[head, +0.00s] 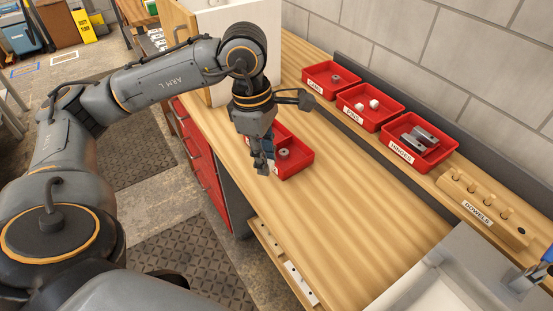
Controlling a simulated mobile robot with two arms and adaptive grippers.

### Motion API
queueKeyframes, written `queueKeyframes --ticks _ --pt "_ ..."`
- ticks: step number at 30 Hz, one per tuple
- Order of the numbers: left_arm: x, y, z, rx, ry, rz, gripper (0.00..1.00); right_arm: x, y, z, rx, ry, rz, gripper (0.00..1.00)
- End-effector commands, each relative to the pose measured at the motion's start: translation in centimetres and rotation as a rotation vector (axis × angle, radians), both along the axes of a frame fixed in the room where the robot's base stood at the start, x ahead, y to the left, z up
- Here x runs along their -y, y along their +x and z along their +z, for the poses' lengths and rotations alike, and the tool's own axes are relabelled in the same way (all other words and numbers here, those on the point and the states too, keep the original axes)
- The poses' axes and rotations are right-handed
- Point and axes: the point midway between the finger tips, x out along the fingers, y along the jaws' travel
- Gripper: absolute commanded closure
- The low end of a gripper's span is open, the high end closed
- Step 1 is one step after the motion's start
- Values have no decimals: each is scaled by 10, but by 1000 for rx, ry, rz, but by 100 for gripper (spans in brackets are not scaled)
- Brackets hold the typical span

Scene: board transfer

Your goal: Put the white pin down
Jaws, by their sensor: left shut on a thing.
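My left gripper (264,164) points down over the left part of a red tray (302,167) on the wooden bench. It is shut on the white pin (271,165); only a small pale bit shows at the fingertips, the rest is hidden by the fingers. Whether the pin touches the tray, I cannot tell. A grey round part (283,153) lies in the tray just right of the gripper. The pins bin (387,122) on the back ledge holds two more white pins (373,104).
Red bins with a grey part (336,77) and grey hinges (418,139) flank the pins bin. A wooden dowel block (483,208) stands at right. A pale box (241,30) stands behind my arm. The bench (350,220) is clear in front.

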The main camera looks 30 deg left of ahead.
Motion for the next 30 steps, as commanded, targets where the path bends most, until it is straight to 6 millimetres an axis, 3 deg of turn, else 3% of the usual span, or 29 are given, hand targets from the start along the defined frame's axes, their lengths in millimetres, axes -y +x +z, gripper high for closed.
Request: queueKeyframes --ticks 9,15,22,30 --pt "-52 -15 19 3 7 870 90 7 0 4 -1 -9 -3 60" --pt "-71 -21 29 3 7 1216 90 15 0 5 0 -18 -6 60" --pt "-74 -11 29 -3 2 1334 90 15 3 12 3 -18 -6 60" --pt "-65 52 3 -5 3 1332 90 14 3 36 3 -17 -4 60"
